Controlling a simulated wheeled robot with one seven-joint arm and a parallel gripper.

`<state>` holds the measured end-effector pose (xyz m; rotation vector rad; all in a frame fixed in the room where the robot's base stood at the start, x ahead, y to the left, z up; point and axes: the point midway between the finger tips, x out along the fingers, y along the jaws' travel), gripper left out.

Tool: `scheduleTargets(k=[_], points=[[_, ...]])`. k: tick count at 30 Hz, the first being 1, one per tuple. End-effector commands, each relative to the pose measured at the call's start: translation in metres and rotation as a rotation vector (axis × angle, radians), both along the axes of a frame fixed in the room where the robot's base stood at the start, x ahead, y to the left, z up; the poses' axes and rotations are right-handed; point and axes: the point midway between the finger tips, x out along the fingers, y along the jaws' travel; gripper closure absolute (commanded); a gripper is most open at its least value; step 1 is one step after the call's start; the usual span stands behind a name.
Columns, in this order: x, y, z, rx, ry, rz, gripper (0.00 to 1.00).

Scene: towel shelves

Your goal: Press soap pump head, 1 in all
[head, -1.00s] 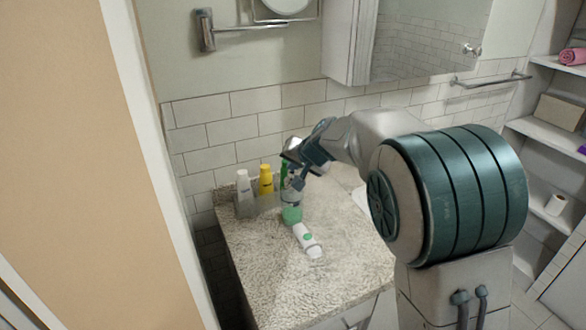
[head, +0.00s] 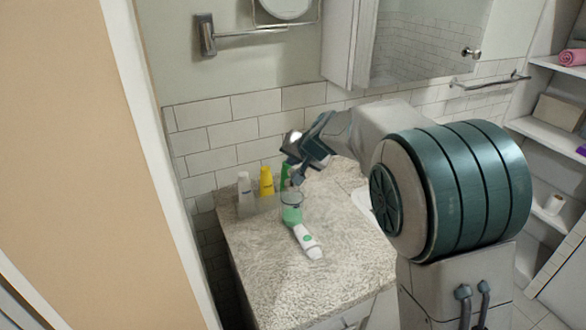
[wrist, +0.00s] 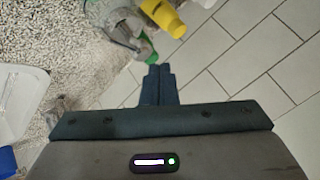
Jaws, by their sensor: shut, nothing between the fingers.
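The soap bottle (head: 291,213) is clear with green liquid in its lower part and stands upright on the stone counter. My gripper (head: 297,180) is shut and empty, just above the top of the bottle. In the head view the gripper partly covers the pump head, and I cannot tell whether they touch. In the wrist view the closed fingers (wrist: 158,72) point toward a clear container (wrist: 112,18) with a grey spout-like part, and a green piece lies just beyond the fingertips.
A white bottle (head: 244,185) and a yellow bottle (head: 266,182) stand to the left, by the tiled wall. A white tube with a green mark (head: 307,241) lies in front of the soap bottle. The counter's front (head: 285,290) is clear.

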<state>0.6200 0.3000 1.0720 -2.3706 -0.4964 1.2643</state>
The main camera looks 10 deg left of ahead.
Motion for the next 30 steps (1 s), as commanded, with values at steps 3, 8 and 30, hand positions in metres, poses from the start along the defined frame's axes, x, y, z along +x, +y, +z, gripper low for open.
scheduleTargets(k=[3, 8, 30], points=[[0.000, 0.000, 0.000, 0.000, -0.001, -0.001, 1.00], [0.000, 0.000, 0.009, 0.002, -0.001, -0.001, 1.00], [0.000, 0.000, 0.050, 0.000, -0.001, -0.001, 1.00]])
